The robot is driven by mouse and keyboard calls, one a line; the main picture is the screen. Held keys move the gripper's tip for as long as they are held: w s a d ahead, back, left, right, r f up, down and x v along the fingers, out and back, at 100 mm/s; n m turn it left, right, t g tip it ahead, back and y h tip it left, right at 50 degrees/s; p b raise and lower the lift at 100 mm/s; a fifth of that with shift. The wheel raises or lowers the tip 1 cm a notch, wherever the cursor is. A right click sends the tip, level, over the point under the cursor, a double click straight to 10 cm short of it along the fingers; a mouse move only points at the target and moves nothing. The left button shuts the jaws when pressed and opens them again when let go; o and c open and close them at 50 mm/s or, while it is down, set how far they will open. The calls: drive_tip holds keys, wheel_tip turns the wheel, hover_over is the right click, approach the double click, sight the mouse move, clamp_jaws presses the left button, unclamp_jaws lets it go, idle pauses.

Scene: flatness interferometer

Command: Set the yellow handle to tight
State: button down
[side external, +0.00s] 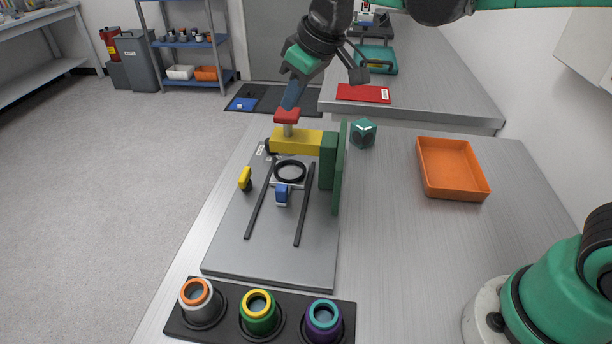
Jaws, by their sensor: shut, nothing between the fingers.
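A small yellow handle (245,178) stands at the left edge of the grey base plate (270,255), beside the left dark rail. A larger yellow bar (297,141) extends left from a green upright block (329,162). A red-capped knob (287,116) stands on top of the yellow bar. My gripper (288,106) is shut and empty, pointing down at the red knob. Its tips are at or just above the knob; I cannot tell whether they touch. It is apart from the small yellow handle. No tight marking is readable.
Two dark rails (304,205) run along the plate, with a black ring (290,171) and a blue block (282,193) between them. A rack with three cups (258,313) is in front.

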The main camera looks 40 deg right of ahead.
sight(245, 181)
drive_tip(key=w+a+f+n+g, duration=0.2)
drive_tip(key=w+a+f+n, duration=0.2)
drive_tip(key=w+a, duration=0.3)
drive_tip(key=shift+w+a+f+y, duration=0.15)
drive_tip(key=shift+a+f+y, duration=0.25)
drive_tip(key=shift+a+f, duration=0.55)
drive_tip(key=shift+a+r, duration=0.2)
drive_tip(key=shift+r, duration=0.05)
drive_tip(key=x, duration=0.9)
drive_tip(key=shift+a+f, duration=0.1)
drive_tip(key=shift+f, duration=0.45)
drive_tip(key=shift+s+d+r, duration=0.1)
drive_tip(key=shift+s+d, duration=1.3)
